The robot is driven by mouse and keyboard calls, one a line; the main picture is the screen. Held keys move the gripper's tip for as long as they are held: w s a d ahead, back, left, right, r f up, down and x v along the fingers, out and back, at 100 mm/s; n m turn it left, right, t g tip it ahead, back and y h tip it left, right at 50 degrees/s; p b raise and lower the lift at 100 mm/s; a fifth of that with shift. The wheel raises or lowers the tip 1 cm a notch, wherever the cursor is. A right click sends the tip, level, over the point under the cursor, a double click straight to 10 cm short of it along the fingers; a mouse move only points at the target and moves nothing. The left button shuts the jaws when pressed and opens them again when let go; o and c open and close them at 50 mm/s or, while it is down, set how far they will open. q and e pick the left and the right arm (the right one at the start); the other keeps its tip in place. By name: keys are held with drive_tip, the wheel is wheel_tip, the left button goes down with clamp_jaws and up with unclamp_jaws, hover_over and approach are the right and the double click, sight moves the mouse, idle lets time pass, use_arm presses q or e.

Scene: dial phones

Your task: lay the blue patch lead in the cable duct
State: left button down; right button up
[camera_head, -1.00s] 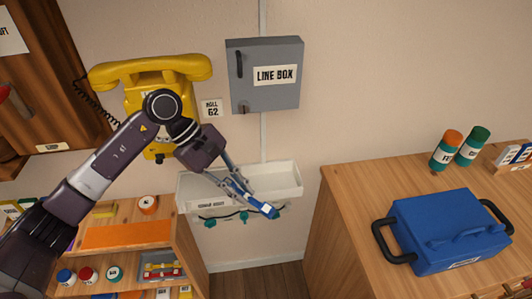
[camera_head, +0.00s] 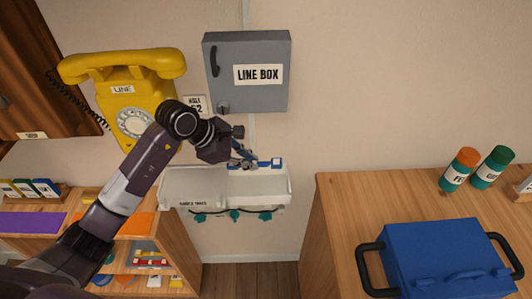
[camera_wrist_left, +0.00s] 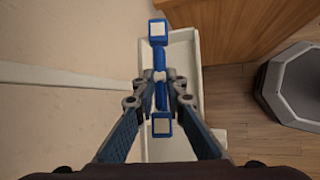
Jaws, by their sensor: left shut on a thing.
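The blue patch lead (camera_head: 270,163) has blue-and-white plug ends. My left gripper (camera_head: 243,160) is shut on it near its middle. In the left wrist view the lead (camera_wrist_left: 161,95) stretches lengthwise between the fingertips (camera_wrist_left: 160,78), one plug beyond them and one nearer. The cable duct (camera_head: 258,200) is an open white trough on the wall below the line box, with a label on its front. The gripper and lead show over its back part, near the wall. In the left wrist view the duct (camera_wrist_left: 182,60) lies below the lead. I cannot tell whether they touch. My right gripper is out of view.
The grey line box (camera_head: 247,72) hangs above the duct, the yellow phone (camera_head: 132,85) to its left. Teal knobs (camera_head: 235,214) and a dark cable hang below. A wooden cabinet (camera_head: 330,230) with a blue toolbox (camera_head: 440,255) stands right; shelves stand left.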

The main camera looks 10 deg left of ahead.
use_arm(q)
drive_tip(key=shift+w, duration=0.2)
drive_tip(key=shift+d+f, duration=0.2)
drive_tip(key=shift+f, duration=0.1)
drive_tip(key=shift+f+b, duration=2.85)
drive_tip(key=shift+f, duration=1.75)
drive_tip(key=shift+f+b, duration=0.8)
drive_tip(key=shift+f, duration=0.05)
drive_tip(key=c, duration=1.9)
unclamp_jaws()
drive_tip(key=v, duration=1.2)
